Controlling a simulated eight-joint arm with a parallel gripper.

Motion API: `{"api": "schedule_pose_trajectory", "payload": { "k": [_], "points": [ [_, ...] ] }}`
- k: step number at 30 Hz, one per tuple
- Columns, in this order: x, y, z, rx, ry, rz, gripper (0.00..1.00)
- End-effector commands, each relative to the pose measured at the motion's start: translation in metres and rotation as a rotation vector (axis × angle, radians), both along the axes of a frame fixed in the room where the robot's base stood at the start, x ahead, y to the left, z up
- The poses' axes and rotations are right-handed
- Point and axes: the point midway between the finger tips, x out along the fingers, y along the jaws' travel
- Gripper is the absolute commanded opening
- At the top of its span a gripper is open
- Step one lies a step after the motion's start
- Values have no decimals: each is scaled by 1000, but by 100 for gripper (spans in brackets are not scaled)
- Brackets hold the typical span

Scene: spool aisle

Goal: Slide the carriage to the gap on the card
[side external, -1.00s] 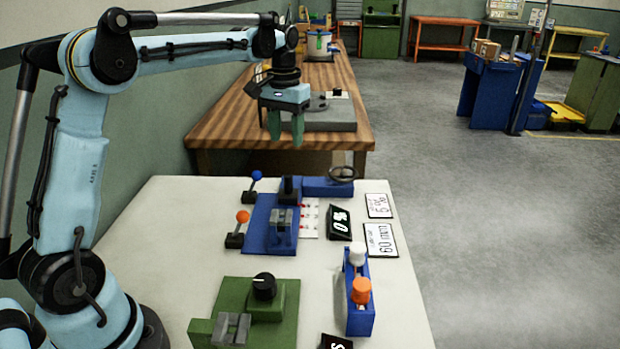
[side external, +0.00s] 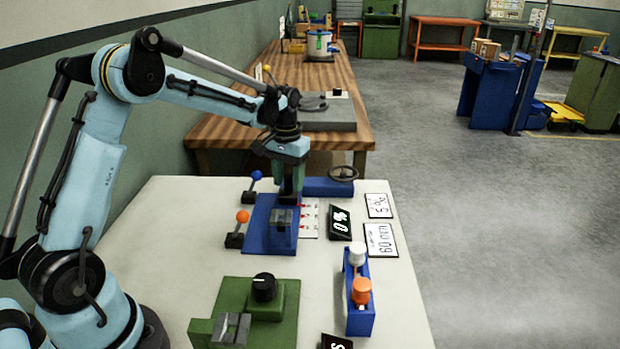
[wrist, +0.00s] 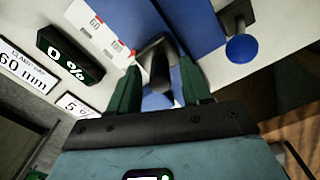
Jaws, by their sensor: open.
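A blue slide base (side external: 262,238) lies on the white table, with a grey block (side external: 282,217) on it. A black upright handle stands at its far end, now mostly hidden by my gripper in the side view; it shows as a dark post (wrist: 160,72) in the wrist view. I cannot tell exactly how the carriage joins it. The white card with red marks (side external: 310,215) lies right of the base; it also shows in the wrist view (wrist: 110,35), its gap unclear. My gripper (side external: 291,192) is open and pointing down, its green fingers either side of the post.
Blue-knobbed (side external: 257,176) and orange-knobbed (side external: 242,217) levers stand left of the base. A handwheel (side external: 343,173) is at the far right. A display (side external: 340,222) reads 0 %; cards (side external: 380,240) lie beyond. A green fixture (side external: 262,310) and blue switch box (side external: 359,310) are nearer.

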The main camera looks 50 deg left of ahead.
Motion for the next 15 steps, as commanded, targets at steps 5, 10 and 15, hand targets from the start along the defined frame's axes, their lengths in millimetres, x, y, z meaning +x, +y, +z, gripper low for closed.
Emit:
{"api": "schedule_pose_trajectory", "payload": {
  "k": [5,10,15],
  "points": [
    [0,0,-2,0,0,0,48],
    [0,0,-1,0,0,0,39],
    [0,0,-1,0,0,0,13]
  ]
}}
